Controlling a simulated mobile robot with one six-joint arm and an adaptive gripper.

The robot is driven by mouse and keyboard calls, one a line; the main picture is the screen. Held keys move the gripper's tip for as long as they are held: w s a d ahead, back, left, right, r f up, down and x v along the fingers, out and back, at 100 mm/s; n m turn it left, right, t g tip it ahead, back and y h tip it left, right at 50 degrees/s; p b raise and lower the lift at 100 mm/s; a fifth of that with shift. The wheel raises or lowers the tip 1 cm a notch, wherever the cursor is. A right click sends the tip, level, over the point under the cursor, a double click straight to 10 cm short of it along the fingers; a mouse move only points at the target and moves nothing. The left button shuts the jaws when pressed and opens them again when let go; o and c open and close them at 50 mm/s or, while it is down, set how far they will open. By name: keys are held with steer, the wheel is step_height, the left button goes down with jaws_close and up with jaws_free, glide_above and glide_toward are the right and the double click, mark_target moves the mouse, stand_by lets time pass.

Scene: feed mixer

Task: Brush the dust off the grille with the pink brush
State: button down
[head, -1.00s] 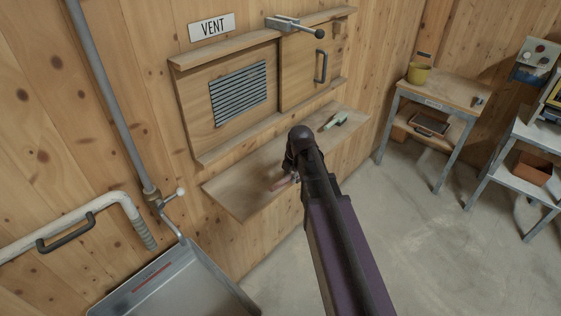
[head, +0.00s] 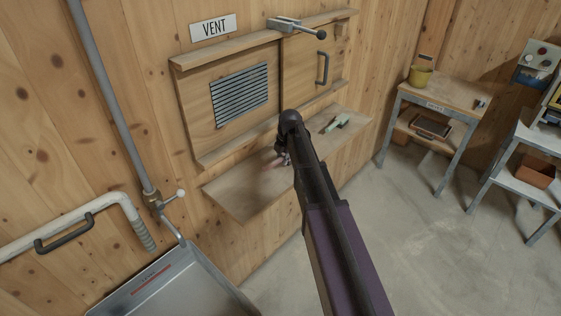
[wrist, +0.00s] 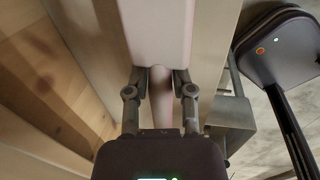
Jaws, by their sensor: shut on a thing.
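The grille (head: 240,94) is a panel of dark horizontal slats in the wooden wall panel, below the VENT sign. Any dust on it is too small to make out. My gripper (head: 283,158) is in front of the shelf, below and right of the grille, partly hidden by my arm. The brush is apart from the grille.
A sliding door (head: 305,72) with a handle and a metal latch (head: 290,25) sit right of the grille. A metal chute (head: 170,290) stands lower left.

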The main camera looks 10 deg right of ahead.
mark_target(280, 168)
steer(key=shift+w, duration=0.35)
steer(key=shift+w+a+f+b, duration=0.1)
steer(key=shift+w+f+b, duration=0.25)
steer(key=shift+w, duration=0.2)
steer(key=shift+w+f+b, duration=0.3)
steer(key=shift+w, duration=0.2)
steer(key=shift+f+b, duration=1.05)
steer(key=shift+f, duration=0.15)
steer(key=shift+c, duration=2.4)
jaws_free()
steer(key=shift+f, duration=0.1)
steer(key=s+r+p, duration=0.1)
steer(key=r+p, duration=0.3)
steer(key=d+r+p, duration=0.1)
steer(key=r+p, duration=0.3)
steer(key=r, duration=0.1)
steer(key=s+r+p, duration=0.1)
steer(key=r+p, duration=0.3)
steer(key=p, duration=0.1)
steer(key=shift+s+d+r, duration=0.3)
steer(key=shift+d+r, duration=0.05)
